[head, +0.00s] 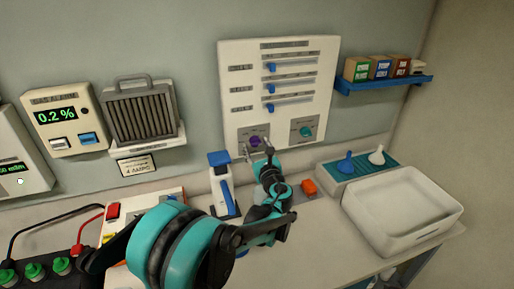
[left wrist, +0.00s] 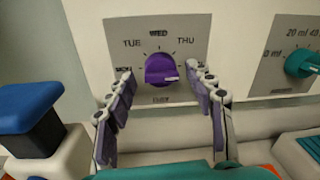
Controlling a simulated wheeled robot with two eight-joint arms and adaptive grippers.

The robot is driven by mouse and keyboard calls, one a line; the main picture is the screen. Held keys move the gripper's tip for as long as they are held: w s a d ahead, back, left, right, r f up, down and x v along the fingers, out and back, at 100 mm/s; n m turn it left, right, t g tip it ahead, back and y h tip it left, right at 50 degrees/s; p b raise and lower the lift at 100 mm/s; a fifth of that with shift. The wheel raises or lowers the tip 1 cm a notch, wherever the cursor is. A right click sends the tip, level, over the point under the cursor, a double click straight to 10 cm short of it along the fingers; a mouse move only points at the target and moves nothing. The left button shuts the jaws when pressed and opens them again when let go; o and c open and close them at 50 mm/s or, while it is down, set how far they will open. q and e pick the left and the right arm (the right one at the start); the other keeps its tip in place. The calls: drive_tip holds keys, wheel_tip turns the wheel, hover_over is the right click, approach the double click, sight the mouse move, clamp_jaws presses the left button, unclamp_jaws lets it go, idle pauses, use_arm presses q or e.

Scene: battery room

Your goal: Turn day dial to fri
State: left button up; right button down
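The purple day dial (left wrist: 160,70) sits on a grey plate marked MON, TUE, WED and THU in the left wrist view. FRI cannot be seen; my right-hand finger covers part of that side. A pale mark on the knob points to the lower right. In the head view the dial (head: 256,141) is low on the white wall panel. My left gripper (head: 257,151) is at the dial. In the left wrist view its fingers (left wrist: 160,82) are spread, one on each side of the knob, with gaps showing. My right gripper is out of view.
A teal dial (head: 305,132) is to the right on the same panel (head: 228,70), below blue sliders. A blue-and-white device (head: 221,185) stands left of my gripper. A white tray (head: 450,205) and an orange object (head: 309,187) are to the right on the counter.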

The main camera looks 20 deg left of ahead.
use_arm(q)
drive_tip(key=shift+d, duration=0.1)
drive_tip(key=v, duration=1.2)
